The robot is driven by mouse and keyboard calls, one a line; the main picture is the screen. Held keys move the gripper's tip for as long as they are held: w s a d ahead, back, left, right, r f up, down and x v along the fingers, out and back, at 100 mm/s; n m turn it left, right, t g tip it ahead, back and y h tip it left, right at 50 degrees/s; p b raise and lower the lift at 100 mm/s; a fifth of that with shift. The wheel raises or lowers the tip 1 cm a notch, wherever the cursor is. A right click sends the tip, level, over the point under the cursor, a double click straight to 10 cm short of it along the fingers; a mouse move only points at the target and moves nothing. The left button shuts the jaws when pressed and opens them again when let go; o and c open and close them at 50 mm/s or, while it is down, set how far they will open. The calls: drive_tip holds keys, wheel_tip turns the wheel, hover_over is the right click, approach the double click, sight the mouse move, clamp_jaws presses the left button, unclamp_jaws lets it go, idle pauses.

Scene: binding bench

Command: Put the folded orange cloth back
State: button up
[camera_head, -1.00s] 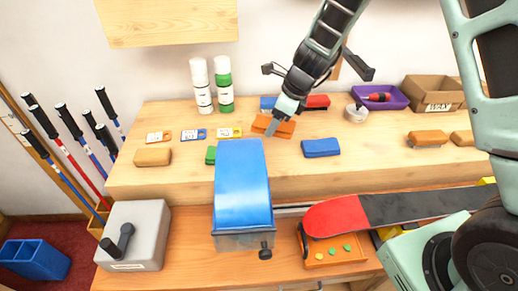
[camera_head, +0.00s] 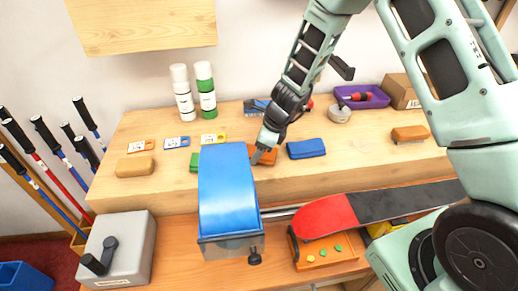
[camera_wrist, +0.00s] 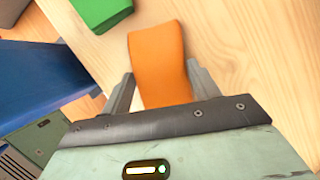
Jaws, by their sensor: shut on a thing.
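The folded orange cloth (camera_head: 268,157) is in my gripper (camera_head: 265,149), near the front edge of the raised wooden shelf. In the wrist view the orange cloth (camera_wrist: 157,55) lies between the two fingers of my gripper (camera_wrist: 160,88), which are shut on it from both sides. I cannot tell whether its underside touches the wood. A folded blue cloth (camera_head: 306,149) lies just right of it. A green cloth (camera_head: 194,162) lies to the left, partly hidden behind the blue-topped box; it also shows in the wrist view (camera_wrist: 97,12).
The blue-topped box (camera_head: 226,185) stands close in front, left of my gripper. Orange, blue and yellow tags (camera_head: 213,139) lie behind it on the shelf (camera_head: 140,190). Two spray cans (camera_head: 205,90) stand at the back. A red-and-black ski (camera_head: 325,216) lies in front.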

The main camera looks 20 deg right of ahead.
drive_tip(key=shift+f, duration=0.25)
drive_tip(key=o, duration=0.9)
drive_tip(key=shift+r, duration=0.1)
drive_tip(key=shift+o, duration=0.2)
drive_tip(key=shift+d+r, duration=0.1)
drive_tip(key=shift+r, duration=0.35)
drive_tip(key=p+v, duration=0.1)
drive_tip(key=v, duration=1)
drive_tip(key=s+a+r+n+g, duration=0.2)
drive_tip(key=s+a+r+n, duration=0.4)
drive_tip(key=s+a+n, duration=0.5)
drive_tip(key=s+r+n+h, duration=0.3)
drive_tip(key=s+n, duration=1.5)
drive_tip(key=n, duration=0.3)
drive_tip(key=shift+s+d+n+g, duration=0.2)
drive_tip(key=shift+d+n+g, duration=0.05)
drive_tip(key=shift+n+g, duration=0.05)
